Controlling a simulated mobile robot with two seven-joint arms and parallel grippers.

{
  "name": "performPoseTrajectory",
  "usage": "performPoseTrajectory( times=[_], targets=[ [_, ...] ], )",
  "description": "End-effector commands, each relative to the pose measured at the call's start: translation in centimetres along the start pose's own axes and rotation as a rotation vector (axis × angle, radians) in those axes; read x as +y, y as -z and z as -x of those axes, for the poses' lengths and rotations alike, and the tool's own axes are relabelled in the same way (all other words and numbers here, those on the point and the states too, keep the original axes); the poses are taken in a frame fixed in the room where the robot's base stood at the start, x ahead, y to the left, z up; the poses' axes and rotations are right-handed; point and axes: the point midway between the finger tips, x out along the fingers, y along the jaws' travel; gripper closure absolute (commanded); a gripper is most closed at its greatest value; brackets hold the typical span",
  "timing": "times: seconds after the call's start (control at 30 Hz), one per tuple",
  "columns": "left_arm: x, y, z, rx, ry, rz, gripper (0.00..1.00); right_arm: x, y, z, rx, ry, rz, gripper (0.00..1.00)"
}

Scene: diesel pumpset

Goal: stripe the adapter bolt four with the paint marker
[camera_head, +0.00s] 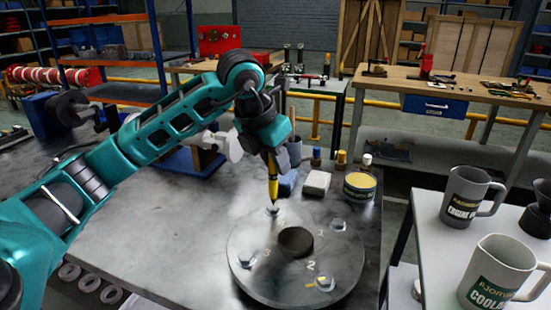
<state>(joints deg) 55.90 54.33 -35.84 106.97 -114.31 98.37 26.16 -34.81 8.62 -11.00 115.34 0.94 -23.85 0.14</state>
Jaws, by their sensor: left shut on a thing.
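My left gripper (271,155) is shut on the yellow paint marker (273,186), which points down with its dark tip at the far bolt (272,211) on the round adapter plate (248,282). I cannot tell whether the tip touches that bolt, and its number is not readable. Bolt one (338,225) is at the right of the plate. Bolt two (325,284) is at the front right and shows yellow on it. Bolt three (245,259) is at the left. My right gripper is not in view.
Grey jugs (497,272) stand on a white table at the right. The dark bench (150,235) is clear left of the plate.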

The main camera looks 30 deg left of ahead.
Motion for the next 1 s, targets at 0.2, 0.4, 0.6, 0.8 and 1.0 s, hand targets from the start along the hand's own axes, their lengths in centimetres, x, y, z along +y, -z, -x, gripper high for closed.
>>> performPoseTrajectory(
  times=[0.2, 0.4, 0.6, 0.8, 1.0],
  targets=[
    [0.22, -0.26, -0.04, -0.001, 0.000, 0.000, 0.99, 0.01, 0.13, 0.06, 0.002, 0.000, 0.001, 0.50],
    [0.22, -0.25, -0.05, -0.001, 0.000, 0.000, 0.99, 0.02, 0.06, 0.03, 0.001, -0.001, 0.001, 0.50],
    [0.22, -0.23, -0.07, -0.001, 0.000, 0.000, 0.99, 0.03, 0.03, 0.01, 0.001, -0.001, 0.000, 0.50],
    [0.21, -0.15, -0.26, 0.000, 0.000, 0.000, 0.99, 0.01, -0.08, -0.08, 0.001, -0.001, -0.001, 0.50],
    [0.21, -0.05, -0.49, 0.000, 0.000, 0.000, 0.99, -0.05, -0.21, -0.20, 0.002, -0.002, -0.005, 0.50]
  ],
)
